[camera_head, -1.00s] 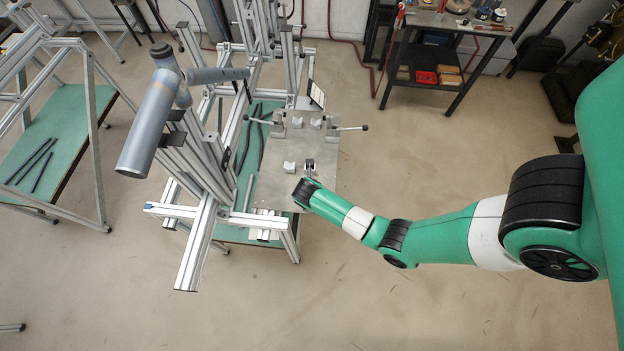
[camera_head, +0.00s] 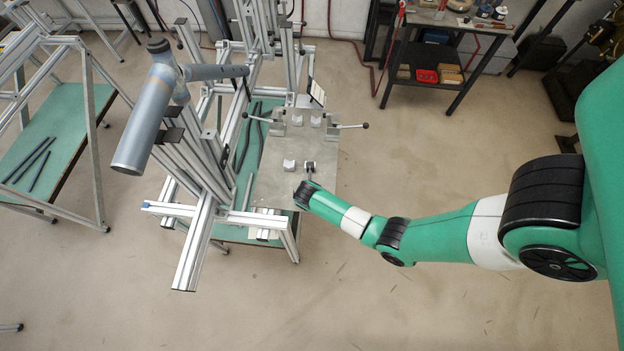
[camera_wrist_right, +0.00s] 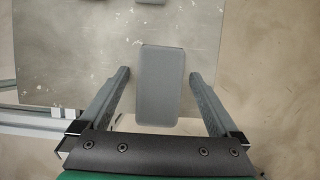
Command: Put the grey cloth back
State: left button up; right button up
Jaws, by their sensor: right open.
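The grey cloth (camera_wrist_right: 160,85) shows in the right wrist view as a flat, rounded rectangle over the pale metal plate (camera_wrist_right: 75,50). My right gripper (camera_wrist_right: 158,74) is open, with one finger on each side of the cloth and a gap visible on both sides. Whether the fingers are level with the cloth or above it, I cannot tell. In the head view my right gripper (camera_head: 310,168) is over the lower right part of the plate (camera_head: 272,190), and I cannot make out the cloth there. My left gripper is not in view.
Clamps with dark-knobbed handles (camera_head: 350,126) stand at that end. An aluminium frame (camera_head: 195,240) rises on the left.

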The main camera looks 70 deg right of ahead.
jog(key=shift+r, duration=0.1)
jog(key=shift+r, duration=0.25)
jog(key=p+v, duration=0.3)
jog(key=v, duration=0.8)
jog(key=shift+r+p, duration=0.3)
jog(key=shift+s+a, duration=0.1)
jog(key=shift+s, duration=0.05)
